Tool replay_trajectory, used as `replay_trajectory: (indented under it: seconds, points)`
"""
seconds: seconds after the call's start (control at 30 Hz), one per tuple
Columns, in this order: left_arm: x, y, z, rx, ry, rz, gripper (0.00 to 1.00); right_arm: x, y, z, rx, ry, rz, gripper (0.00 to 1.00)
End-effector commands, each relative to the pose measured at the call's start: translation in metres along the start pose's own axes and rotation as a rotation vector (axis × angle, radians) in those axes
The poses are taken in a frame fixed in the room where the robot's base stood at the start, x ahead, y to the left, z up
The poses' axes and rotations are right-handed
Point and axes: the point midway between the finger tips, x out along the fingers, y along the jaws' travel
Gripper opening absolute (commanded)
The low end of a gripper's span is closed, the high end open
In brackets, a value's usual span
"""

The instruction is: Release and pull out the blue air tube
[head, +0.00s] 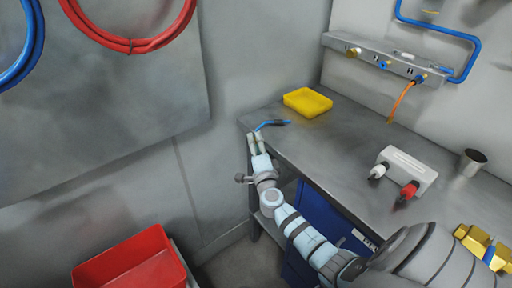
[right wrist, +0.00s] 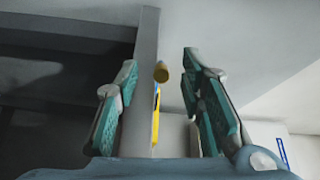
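A blue tube (head: 440,29) runs along the back wall and bends down to the right end of a grey rail (head: 343,45) with several ports. A short blue piece (head: 272,124) lies at the bench's far left corner; I cannot tell if it is tube or tool. My right gripper (head: 258,142) is beside that corner, near the blue piece. In the right wrist view the right gripper (right wrist: 162,95) is open, its fingers wide apart. A brass-coloured cylinder (right wrist: 161,72) shows between the fingers, apart from both. My left gripper is not in view.
On the bench (head: 335,140) are a yellow tray (head: 308,102), a white block with red and white knobs (head: 408,170) and a metal cup (head: 472,162). An orange tube (head: 402,100) hangs from the rail. A red bin (head: 132,266) stands low at left.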

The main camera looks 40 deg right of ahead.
Motion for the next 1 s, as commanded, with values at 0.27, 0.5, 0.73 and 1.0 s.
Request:
replay_trajectory:
  seconds: [0.27, 0.5, 0.73, 1.0]
  points:
    - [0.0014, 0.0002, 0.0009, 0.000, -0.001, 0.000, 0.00, 0.0063, -0.0006, -0.0002, -0.001, -0.001, 0.000, 0.36]
    - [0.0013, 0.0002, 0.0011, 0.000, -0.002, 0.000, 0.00, 0.0060, -0.0006, -0.0001, 0.000, -0.001, 0.000, 0.04]
    - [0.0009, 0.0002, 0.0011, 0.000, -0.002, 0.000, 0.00, 0.0055, -0.0007, 0.0005, 0.000, -0.001, 0.000, 0.00]
    - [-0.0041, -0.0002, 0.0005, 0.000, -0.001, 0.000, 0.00, 0.0013, -0.0027, 0.0086, 0.001, -0.001, 0.001, 0.00]
